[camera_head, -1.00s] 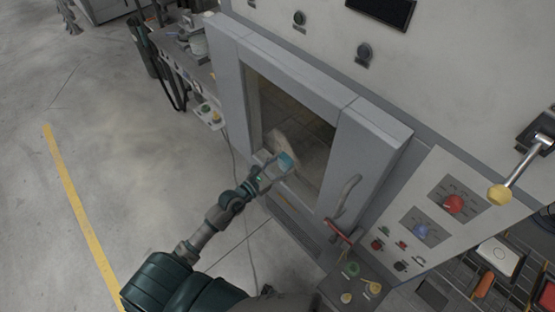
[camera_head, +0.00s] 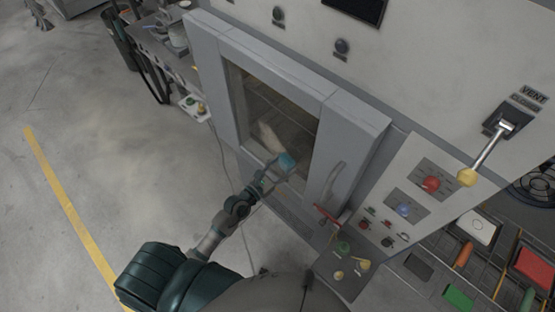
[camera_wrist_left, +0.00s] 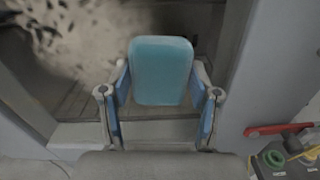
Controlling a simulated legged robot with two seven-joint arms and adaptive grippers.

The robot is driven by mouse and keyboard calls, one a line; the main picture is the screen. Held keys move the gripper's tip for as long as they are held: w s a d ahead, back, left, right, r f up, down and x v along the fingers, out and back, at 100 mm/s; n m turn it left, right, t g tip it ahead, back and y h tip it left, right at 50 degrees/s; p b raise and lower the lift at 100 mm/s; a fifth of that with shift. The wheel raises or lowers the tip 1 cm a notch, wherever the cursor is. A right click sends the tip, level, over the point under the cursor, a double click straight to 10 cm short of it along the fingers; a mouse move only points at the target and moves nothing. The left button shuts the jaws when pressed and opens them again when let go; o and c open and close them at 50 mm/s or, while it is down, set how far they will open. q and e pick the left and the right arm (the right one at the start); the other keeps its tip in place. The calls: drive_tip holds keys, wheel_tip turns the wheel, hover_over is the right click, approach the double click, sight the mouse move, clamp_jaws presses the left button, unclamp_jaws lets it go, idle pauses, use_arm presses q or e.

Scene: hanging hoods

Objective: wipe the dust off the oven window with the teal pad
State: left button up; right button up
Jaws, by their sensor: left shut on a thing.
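The oven window (camera_head: 268,112) is a dark pane in a grey door frame. A pale dust patch (camera_head: 270,137) shows on its lower part. In the left wrist view a speckled pale dust patch (camera_wrist_left: 85,40) lies at the upper left. The teal pad (camera_head: 285,162) is held at the lower right of the window; it also shows in the left wrist view (camera_wrist_left: 161,70). My left gripper (camera_head: 275,171) is shut on the pad, its fingers on either side of it. I cannot tell whether the pad touches the glass. My right gripper is not in view.
A door handle (camera_head: 333,184) stands out right of the window. A control panel (camera_head: 418,195) with knobs and a yellow-tipped lever (camera_head: 486,152) is at the right. A button box (camera_head: 344,262) sits at the lower right.

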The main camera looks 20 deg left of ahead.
sight(282, 149)
use_arm(q)
drive_tip(key=shift+r+p, duration=1.2)
drive_tip(key=shift+r, duration=0.05)
drive_tip(key=shift+w+a+f+b, duration=0.1)
drive_tip(key=shift+w+a+b, duration=0.1)
drive_tip(key=shift+a, duration=0.15)
drive_tip(key=shift+w+a+f+b, duration=0.1)
drive_tip(key=shift+a+b, duration=0.05)
drive_tip(key=shift+a, duration=0.15)
drive_tip(key=shift+w+a+b, duration=0.2)
drive_tip(key=shift+a, duration=0.35)
drive_tip(key=shift+w+a+b, duration=0.15)
drive_tip(key=shift+w+a, duration=0.05)
drive_tip(key=shift+a, duration=0.3)
